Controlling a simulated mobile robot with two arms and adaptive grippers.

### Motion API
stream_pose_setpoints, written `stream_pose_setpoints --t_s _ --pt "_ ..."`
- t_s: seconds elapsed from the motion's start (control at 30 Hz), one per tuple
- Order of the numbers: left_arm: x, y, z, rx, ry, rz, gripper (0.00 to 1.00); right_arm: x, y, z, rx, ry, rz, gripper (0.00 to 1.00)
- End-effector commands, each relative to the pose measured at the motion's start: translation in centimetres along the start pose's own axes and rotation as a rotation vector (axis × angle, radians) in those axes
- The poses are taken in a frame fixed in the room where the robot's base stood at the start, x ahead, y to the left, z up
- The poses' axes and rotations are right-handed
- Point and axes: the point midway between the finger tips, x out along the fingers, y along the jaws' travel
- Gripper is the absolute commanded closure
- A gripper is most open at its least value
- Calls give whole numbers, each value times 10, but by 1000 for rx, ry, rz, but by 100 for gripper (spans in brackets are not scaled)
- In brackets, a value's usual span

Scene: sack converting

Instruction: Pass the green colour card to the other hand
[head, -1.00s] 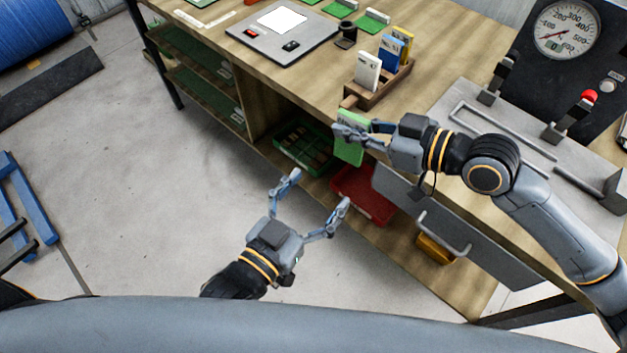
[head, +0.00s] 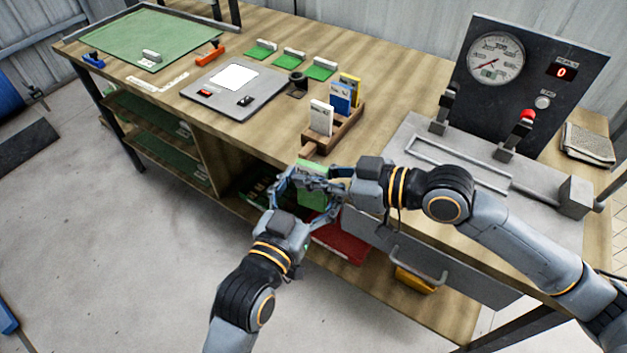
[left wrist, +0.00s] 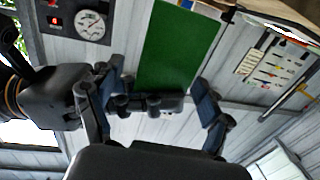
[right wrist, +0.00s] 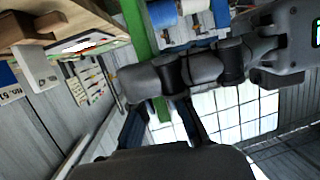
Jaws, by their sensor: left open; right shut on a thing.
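The green colour card (head: 311,198) hangs upright off the front edge of the bench. My right gripper (head: 318,181) is shut on it, coming from the right. My left gripper (head: 298,187) is open, coming from below, with its fingers around the card's near end and close to the right fingers. In the left wrist view the card (left wrist: 178,45) stands between and beyond the open left fingers (left wrist: 155,105). In the right wrist view the card (right wrist: 138,35) is a thin green strip, partly hidden by my left gripper (right wrist: 195,70). Whether the left fingers touch it is unclear.
A wooden card holder (head: 335,135) with white, blue and yellow cards stands just behind the grippers. A grey drawer (head: 430,255) and a red bin (head: 340,240) lie below to the right. A gauge panel (head: 530,80) stands at back right. Open floor lies left.

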Motion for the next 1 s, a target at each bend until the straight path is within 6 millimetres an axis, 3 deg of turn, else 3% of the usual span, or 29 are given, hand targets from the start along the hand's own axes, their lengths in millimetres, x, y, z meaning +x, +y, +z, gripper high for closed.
stream_pose_setpoints --t_s 0.4,0.6,0.7,0.73,0.83,0.87,1.0 --pt "7 0 0 -1 0 0 23 0 0 0 0 0 0 100" --pt "7 0 0 -1 0 0 64 0 0 0 0 0 0 100" --pt "7 1 0 -1 1 1 78 0 0 0 0 1 -1 100" --pt "7 1 0 -1 1 2 79 0 0 0 0 1 -1 87" --pt "7 1 0 -2 1 3 79 0 0 0 0 1 -1 66" --pt "7 2 -1 -2 1 3 79 0 0 0 1 1 -1 62" --pt "7 2 0 -2 1 4 79 0 0 0 0 2 -1 62"
